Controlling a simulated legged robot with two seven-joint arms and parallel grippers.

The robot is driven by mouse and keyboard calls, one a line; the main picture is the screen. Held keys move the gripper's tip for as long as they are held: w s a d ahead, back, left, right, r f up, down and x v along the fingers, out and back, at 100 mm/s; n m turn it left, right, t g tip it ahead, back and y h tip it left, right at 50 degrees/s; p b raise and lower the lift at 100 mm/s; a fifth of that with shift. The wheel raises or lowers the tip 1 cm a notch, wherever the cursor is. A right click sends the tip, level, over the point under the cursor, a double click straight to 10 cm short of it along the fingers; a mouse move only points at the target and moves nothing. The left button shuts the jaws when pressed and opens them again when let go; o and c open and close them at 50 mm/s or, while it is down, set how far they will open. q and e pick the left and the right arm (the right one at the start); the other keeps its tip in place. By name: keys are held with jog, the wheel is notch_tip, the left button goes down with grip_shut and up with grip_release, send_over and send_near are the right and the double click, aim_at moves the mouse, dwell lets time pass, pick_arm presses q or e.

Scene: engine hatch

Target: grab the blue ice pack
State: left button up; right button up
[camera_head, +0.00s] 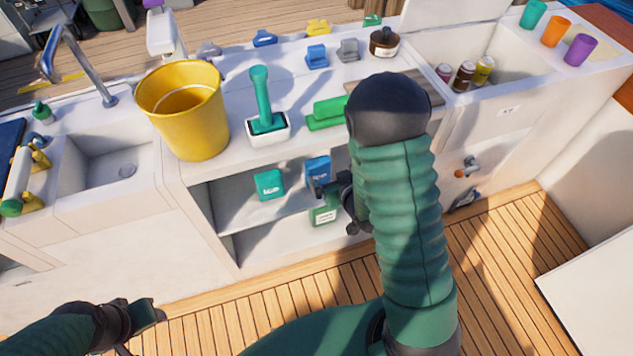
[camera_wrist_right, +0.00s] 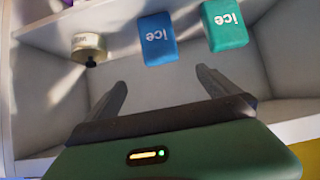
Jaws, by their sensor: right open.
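The blue ice pack (camera_head: 317,168) stands on the cabinet's inner shelf, partly covered by my right gripper (camera_head: 328,190) in the head view. In the right wrist view the blue ice pack (camera_wrist_right: 158,38) lies just beyond the two fingertips, roughly between them and apart from both. My right gripper (camera_wrist_right: 157,84) is open and empty. A teal ice pack (camera_head: 268,184) stands beside the blue one; it also shows in the right wrist view (camera_wrist_right: 225,24). My left gripper (camera_head: 148,318) is low at the left, over the deck, away from the shelf.
A green-labelled container (camera_head: 323,214) sits below the shelf, partly hidden by my right gripper. The white cabinet edge (camera_head: 215,172) runs above the opening.

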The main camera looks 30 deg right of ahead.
aim_at(318, 162)
jog(key=b+x, duration=0.4)
jog(key=x, duration=0.5)
jog(key=shift+f, duration=0.2)
jog(key=b+x, duration=0.2)
jog(key=x, duration=0.2)
jog(key=shift+w+a+b, duration=0.15)
jog(key=shift+b, duration=0.15)
jog(key=shift+w+f, duration=0.1)
jog(key=shift+w, duration=0.3)
jog(key=shift+s, duration=0.1)
jog(key=shift+c, duration=0.6)
pick_arm(q)
jog(key=s+x, duration=0.1)
jog(key=x, duration=0.7)
jog(key=shift+s+f, duration=0.3)
jog(key=shift+s, duration=0.1)
pick_arm(e)
jog(key=c, duration=2)
